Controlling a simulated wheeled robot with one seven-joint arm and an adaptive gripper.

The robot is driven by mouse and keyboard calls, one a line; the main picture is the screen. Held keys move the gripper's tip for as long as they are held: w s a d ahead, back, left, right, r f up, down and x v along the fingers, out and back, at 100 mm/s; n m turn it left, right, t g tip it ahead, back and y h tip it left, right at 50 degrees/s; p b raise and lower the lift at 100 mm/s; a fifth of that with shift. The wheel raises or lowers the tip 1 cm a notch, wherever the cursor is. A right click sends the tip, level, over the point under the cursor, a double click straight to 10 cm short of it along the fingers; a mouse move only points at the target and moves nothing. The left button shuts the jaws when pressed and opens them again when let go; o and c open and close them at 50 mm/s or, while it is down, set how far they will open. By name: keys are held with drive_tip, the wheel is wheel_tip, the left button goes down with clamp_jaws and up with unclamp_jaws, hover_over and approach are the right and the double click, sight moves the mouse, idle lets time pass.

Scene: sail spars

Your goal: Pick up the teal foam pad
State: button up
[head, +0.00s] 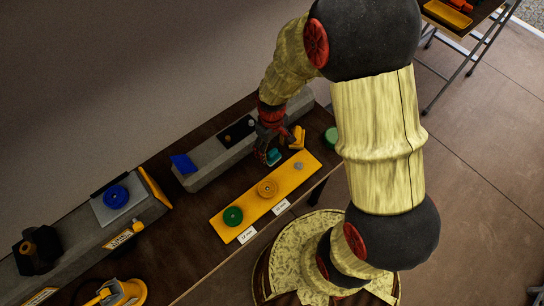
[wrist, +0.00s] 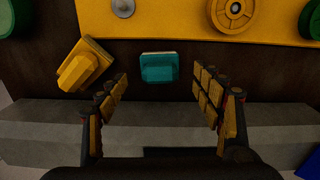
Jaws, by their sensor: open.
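The teal foam pad (wrist: 159,68) lies on the dark table top between the yellow board and the grey beam. In the wrist view it is ahead of my gripper (wrist: 160,80), centred between the two spread fingers, with a gap on each side. My gripper is open and holds nothing. In the head view my gripper (head: 268,143) hangs down over the table, and a part of the teal pad (head: 273,157) shows right beside its fingers. The height between fingertips and pad is hard to judge.
A yellow block (wrist: 84,66) lies close to the left finger in the wrist view. The yellow board (head: 248,208) carries a green, a yellow-orange and a small grey disc. The grey beam (head: 208,172) runs along the other side. A green disc (head: 331,136) lies near the table end.

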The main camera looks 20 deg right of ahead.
sight(272, 151)
wheel_tip(272, 151, down, 4)
drive_tip(key=shift+r+b, duration=0.2)
drive_tip(key=shift+b, duration=0.3)
drive_tip(key=c, duration=0.3)
drive_tip(key=c, duration=1)
drive_tip(key=shift+o, duration=0.2)
drive_tip(key=shift+r, duration=0.15)
wheel_tip(272, 151, up, 4)
drive_tip(key=shift+s+d+f+p, duration=0.1)
drive_tip(key=shift+s+f+p, duration=0.05)
drive_tip(key=shift+p, duration=0.85)
drive_tip(key=s+d+r+p, duration=0.3)
drive_tip(key=s+r, duration=0.6)
drive_tip(key=s, duration=0.4)
drive_tip(key=shift+s+d+p, duration=0.15)
drive_tip(key=shift+d+p, duration=0.25)
drive_tip(key=shift+p, duration=0.2)
